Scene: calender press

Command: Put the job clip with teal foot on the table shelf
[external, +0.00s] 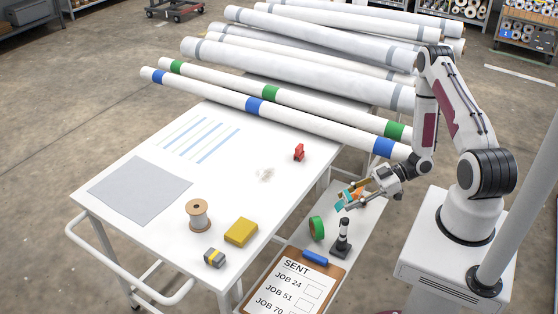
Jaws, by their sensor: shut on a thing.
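My gripper (364,194) is at the right of the table, above the narrow white shelf (372,212) at its side. It is shut on a small clip with a teal part (341,204), which I take to be the job clip with teal foot. The fingers hide part of it. An orange patch (357,189) shows right by the fingers; I cannot tell whether it belongs to the clip or to another thing. I cannot tell whether the clip touches the shelf.
On the shelf are a green tape roll (317,228), a black stamp (342,238) and a clipboard (294,284). The white table (140,211) bears a red clip (299,152), a spool (198,214) and a yellow block (241,231). Long rolls (320,124) lie behind.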

